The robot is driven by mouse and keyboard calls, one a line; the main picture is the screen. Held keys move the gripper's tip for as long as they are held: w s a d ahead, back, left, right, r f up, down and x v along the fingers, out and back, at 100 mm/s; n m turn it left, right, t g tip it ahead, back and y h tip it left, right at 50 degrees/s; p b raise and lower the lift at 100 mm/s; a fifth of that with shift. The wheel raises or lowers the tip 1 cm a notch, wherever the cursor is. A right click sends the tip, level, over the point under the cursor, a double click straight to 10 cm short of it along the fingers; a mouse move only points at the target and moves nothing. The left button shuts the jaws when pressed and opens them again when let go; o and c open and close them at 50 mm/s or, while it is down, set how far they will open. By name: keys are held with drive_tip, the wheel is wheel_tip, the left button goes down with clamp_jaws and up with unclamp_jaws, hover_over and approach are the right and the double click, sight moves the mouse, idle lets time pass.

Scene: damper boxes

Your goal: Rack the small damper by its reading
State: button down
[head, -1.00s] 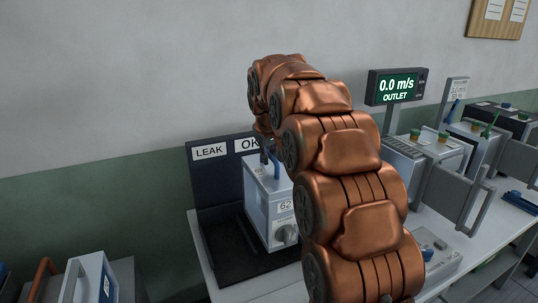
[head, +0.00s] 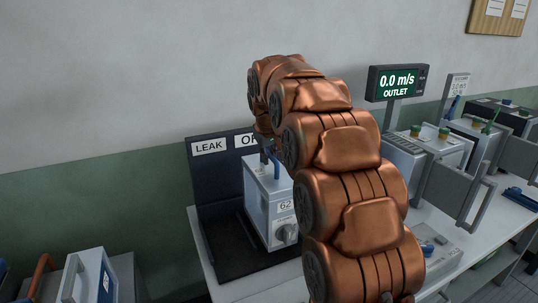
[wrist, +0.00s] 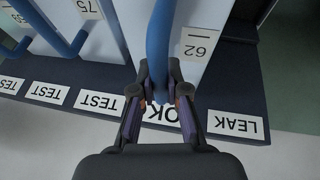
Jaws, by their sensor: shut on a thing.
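The small damper box (head: 262,203) is pale with a blue handle, a label reading 62 and a round knob on its front. It stands upright in the head view, in front of the OK sign (head: 246,140) of the dark rack (head: 213,185). I cannot tell whether its base touches the rack floor. In the wrist view my gripper (wrist: 160,98) is shut on the blue handle (wrist: 161,45), with the 62 label (wrist: 198,45) beside it. The OK sign is partly hidden by the fingers there. In the head view my arm hides the gripper.
The bay under the LEAK sign (head: 209,146) looks empty. An outlet display (head: 397,83) reads 0.0 m/s. More equipment (head: 415,155) fills the bench on the right. Another box (head: 88,280) is at lower left.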

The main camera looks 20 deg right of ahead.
sight(269, 168)
drive_tip(key=shift+f, duration=0.15)
drive_tip(key=shift+f+b, duration=0.45)
drive_tip(key=shift+f, duration=0.25)
drive_tip(key=shift+f+b, duration=0.5)
drive_tip(key=shift+f, duration=0.35)
idle(0.8)
drive_tip(key=c, duration=1.1)
unclamp_jaws()
drive_tip(key=shift+f, duration=0.1)
drive_tip(key=v, duration=1.2)
drive_tip(key=shift+s, duration=0.15)
